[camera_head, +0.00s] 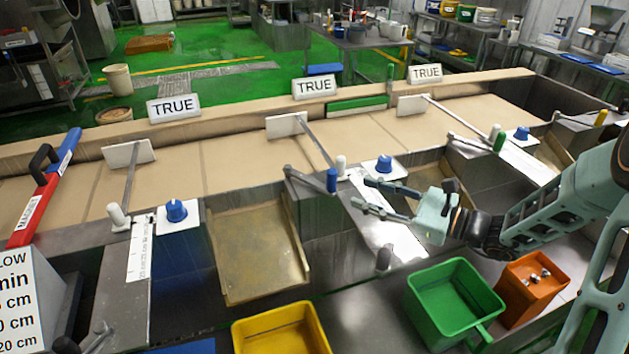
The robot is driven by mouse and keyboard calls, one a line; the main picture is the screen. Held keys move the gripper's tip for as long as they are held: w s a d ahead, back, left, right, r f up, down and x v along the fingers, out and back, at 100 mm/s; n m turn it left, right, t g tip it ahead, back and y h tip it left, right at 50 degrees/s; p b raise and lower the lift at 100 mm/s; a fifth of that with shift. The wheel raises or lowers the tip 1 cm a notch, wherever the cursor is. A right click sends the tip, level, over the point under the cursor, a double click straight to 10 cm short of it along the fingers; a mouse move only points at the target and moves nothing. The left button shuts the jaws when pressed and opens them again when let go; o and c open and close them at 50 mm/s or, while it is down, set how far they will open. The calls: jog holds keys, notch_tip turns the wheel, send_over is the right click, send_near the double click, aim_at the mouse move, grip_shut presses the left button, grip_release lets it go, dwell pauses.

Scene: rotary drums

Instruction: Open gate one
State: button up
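Three gates with white paddles cross the tan belt, each on a metal rod: a left gate (129,152), a middle gate (286,126) and a right gate (413,105). No number shows on them, so I cannot tell which is gate one. A white knob (117,214) stands at the left rod's near end; another white knob (340,166) stands near the middle rod's end, beside a blue-ended lever (331,180). A green-ended lever (499,142) is at the right. My gripper (362,194) is open and empty, fingers pointing left, right of the blue-ended lever and apparently apart from it.
Blue dials (176,210) sit along the belt's near edge. A metal chute (258,250) is at centre left. Yellow (280,330), green (455,300) and orange (530,288) bins stand in front. TRUE signs (173,107) line the far edge. A red-and-blue magnet bar (45,185) is at left.

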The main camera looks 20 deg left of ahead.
aim_at(336, 179)
jog(key=w+f+m+t, duration=0.1)
jog(key=m, duration=0.1)
jog(key=w+f+m+t, duration=0.1)
jog(key=m, duration=0.1)
jog(key=shift+w+a+f, duration=0.2)
jog(key=shift+w+f, duration=0.1)
jog(key=shift+w, duration=0.1)
jog(key=shift+w+a, duration=0.1)
jog(key=shift+a, duration=0.05)
jog(key=p+x, duration=0.1)
jog(key=x, duration=0.9)
jog(key=shift+w+a+r+p, duration=0.1)
jog(key=shift+a+p, duration=0.15)
jog(key=shift+p, duration=0.05)
jog(key=shift+c, duration=0.7)
grip_shut()
